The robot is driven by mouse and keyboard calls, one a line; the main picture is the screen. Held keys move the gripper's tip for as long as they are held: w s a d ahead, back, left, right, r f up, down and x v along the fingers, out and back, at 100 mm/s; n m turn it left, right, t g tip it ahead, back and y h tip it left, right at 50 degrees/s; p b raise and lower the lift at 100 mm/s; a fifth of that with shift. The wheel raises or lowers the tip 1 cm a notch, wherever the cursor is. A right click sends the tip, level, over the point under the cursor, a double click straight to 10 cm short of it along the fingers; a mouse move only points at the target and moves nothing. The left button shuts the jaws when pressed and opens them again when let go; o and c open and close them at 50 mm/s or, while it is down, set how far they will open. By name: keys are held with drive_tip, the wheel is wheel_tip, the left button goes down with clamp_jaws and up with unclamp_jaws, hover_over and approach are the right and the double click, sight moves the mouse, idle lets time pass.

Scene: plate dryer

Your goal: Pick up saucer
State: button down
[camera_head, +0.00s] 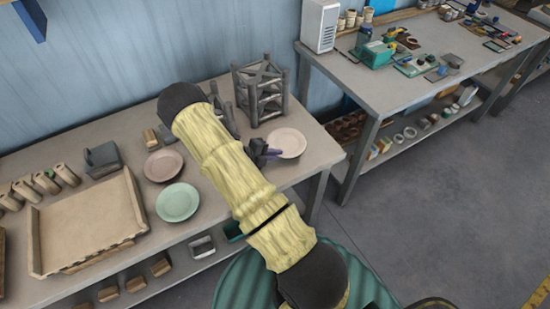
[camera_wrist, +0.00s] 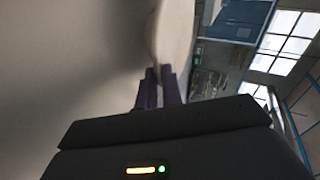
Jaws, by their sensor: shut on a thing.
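In the wrist view the two dark fingertips (camera_wrist: 159,88) pinch the rim of the pale saucer (camera_wrist: 174,35). I cannot tell whether the saucer touches the bench or is just above it. A brownish-pink saucer (camera_head: 163,165) and a pale green saucer (camera_head: 177,202) lie further left on the bench. My arm hides part of the bench between them and my gripper.
A wooden tray (camera_head: 84,262) and several small containers (camera_head: 62,175) fill the bench's left side. A second table (camera_head: 400,85) with clutter stands at the right, with open floor (camera_head: 440,210) in front.

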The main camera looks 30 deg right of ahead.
wheel_tip(320, 180, up, 7)
drive_tip(key=shift+r+b, duration=0.2)
drive_tip(key=shift+b, duration=0.2)
idle(0.4)
